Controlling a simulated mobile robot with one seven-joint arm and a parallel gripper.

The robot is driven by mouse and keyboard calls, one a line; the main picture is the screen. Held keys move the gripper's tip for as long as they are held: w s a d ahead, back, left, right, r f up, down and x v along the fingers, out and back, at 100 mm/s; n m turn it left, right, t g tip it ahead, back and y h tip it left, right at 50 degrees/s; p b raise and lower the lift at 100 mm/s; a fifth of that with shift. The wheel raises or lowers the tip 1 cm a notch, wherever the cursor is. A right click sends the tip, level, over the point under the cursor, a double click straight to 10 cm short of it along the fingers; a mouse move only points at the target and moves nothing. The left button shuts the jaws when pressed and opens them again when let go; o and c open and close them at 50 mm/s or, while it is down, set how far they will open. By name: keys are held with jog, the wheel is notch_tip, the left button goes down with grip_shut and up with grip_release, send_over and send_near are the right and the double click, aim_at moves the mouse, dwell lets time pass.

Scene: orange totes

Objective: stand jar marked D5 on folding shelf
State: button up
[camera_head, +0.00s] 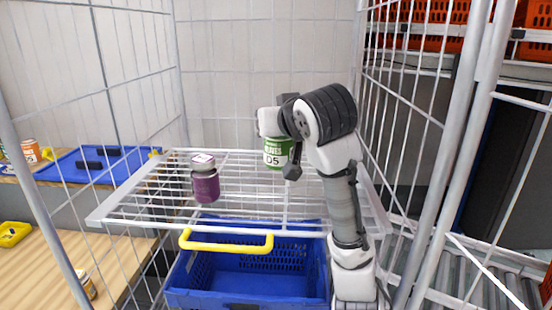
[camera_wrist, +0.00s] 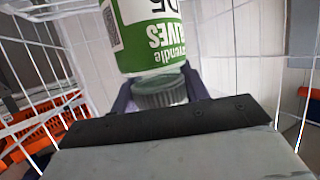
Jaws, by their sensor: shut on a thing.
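The jar marked D5 (camera_head: 277,152) has a green and white label and is upright over the back part of the white wire folding shelf (camera_head: 235,222). My gripper (camera_head: 277,136) comes from above and is shut on the jar's lid end. In the wrist view, the fingers (camera_wrist: 158,92) close around the ridged lid, and the jar (camera_wrist: 150,35) shows its green label upside down. I cannot tell whether the jar's base touches the shelf wires. The shelf is folded down flat inside the wire cage.
A purple jar (camera_head: 205,184) with a pale lid stands on the shelf's left part. A blue crate (camera_head: 245,292) with a yellow handle (camera_head: 226,247) is below. Cage walls enclose the sides and back. Shelf room is free between the jars. A blue tray (camera_head: 95,168) lies outside left.

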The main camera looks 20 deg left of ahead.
aim_at(277, 160)
jog(key=shift+f+p, duration=0.35)
jog(key=shift+f, duration=3.75)
jog(key=shift+f, duration=0.2)
jog(key=o, duration=1.3)
jog(key=shift+o, duration=0.2)
jog(key=shift+r, duration=0.25)
